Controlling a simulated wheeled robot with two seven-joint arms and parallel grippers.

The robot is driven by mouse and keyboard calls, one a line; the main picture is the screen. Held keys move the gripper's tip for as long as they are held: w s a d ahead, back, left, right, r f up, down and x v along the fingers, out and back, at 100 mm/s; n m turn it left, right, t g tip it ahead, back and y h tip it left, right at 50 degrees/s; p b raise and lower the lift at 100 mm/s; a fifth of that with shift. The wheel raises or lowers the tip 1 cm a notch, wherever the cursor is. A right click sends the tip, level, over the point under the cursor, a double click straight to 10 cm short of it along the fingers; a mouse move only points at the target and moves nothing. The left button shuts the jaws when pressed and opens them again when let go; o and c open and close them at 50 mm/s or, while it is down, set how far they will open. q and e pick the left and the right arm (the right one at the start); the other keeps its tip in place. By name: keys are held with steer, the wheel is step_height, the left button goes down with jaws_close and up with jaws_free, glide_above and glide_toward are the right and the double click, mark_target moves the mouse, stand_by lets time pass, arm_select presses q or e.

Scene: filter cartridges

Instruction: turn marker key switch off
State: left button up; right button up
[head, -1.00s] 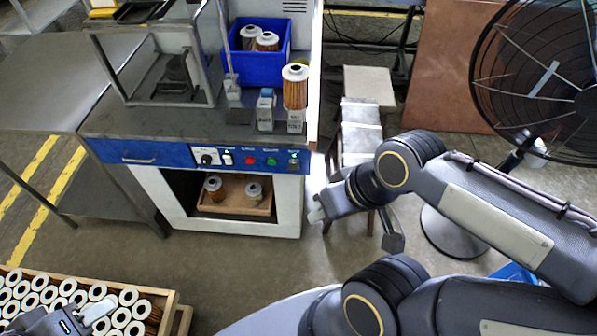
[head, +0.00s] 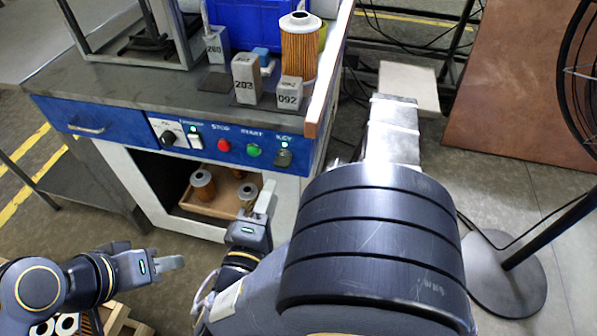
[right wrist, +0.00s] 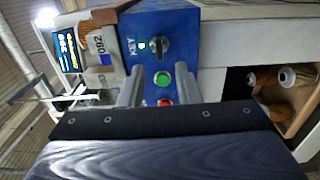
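The key switch (head: 284,158), labelled KEY, is a dark knob at the right end of the blue control panel. In the right wrist view the key switch (right wrist: 160,46) lies ahead of my fingers, with a lit green lamp (right wrist: 142,45) beside its label. My right gripper (head: 268,190) is below the panel, in front of the bench. In the right wrist view my right gripper (right wrist: 161,72) is open and empty, its fingers apart from the knob. My left gripper (head: 170,263) is low at the left, away from the panel; its finger gap is unclear.
The panel also has a green START button (head: 253,150), a red STOP button (head: 223,145) and a selector knob (head: 168,137). Marker blocks (head: 246,80) and a filter cartridge (head: 299,48) stand on the bench above. A wooden tray (head: 195,208) sits in the opening below.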

mark_target(280, 167)
steer(key=x, duration=0.7)
steer(key=shift+w, duration=0.25)
jaws_close()
